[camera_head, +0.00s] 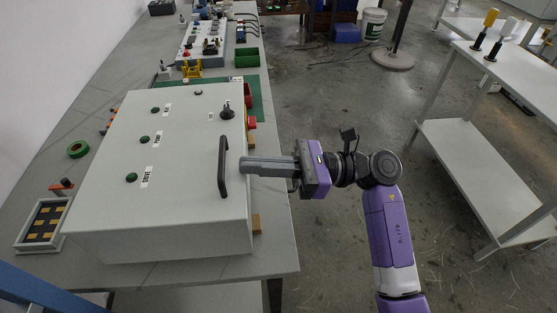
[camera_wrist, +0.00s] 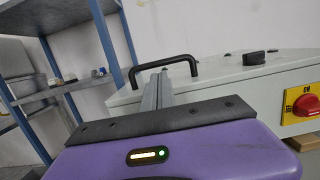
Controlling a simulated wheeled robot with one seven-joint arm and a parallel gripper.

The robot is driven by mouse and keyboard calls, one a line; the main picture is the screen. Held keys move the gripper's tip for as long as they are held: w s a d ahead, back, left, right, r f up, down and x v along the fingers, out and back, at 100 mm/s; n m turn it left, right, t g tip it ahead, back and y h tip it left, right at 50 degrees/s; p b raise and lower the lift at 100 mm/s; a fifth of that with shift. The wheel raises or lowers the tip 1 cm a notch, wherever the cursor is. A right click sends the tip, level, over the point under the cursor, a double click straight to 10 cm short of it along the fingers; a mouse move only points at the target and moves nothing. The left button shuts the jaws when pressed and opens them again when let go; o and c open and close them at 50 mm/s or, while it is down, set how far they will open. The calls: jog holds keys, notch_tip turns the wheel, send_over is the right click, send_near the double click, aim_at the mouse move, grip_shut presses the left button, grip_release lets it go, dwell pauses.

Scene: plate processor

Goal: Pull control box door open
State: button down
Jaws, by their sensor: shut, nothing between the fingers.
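The control box (camera_head: 105,205) is a large light-grey box on the workbench. Its door faces up and looks closed, with a black handle (camera_head: 223,167) near its right edge, a black knob (camera_head: 227,112) and several green buttons. My gripper (camera_head: 243,166) comes in from the right with its fingers shut and empty, their tips close beside the handle. In the wrist view the fingers (camera_wrist: 158,88) point toward the handle (camera_wrist: 170,66), which arches behind them. I cannot tell whether the fingertips touch it. A red and yellow switch (camera_wrist: 303,104) is on the box's side.
The workbench (camera_head: 275,225) carries a green tape ring (camera_head: 78,149), a tray of small parts (camera_head: 42,226) and more equipment farther back. A white table (camera_head: 480,185) stands to the right, and a bucket (camera_head: 374,24) at the back. Open floor lies between bench and table.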

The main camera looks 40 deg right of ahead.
jog(key=shift+x, duration=1.15)
jog(key=shift+r, duration=0.1)
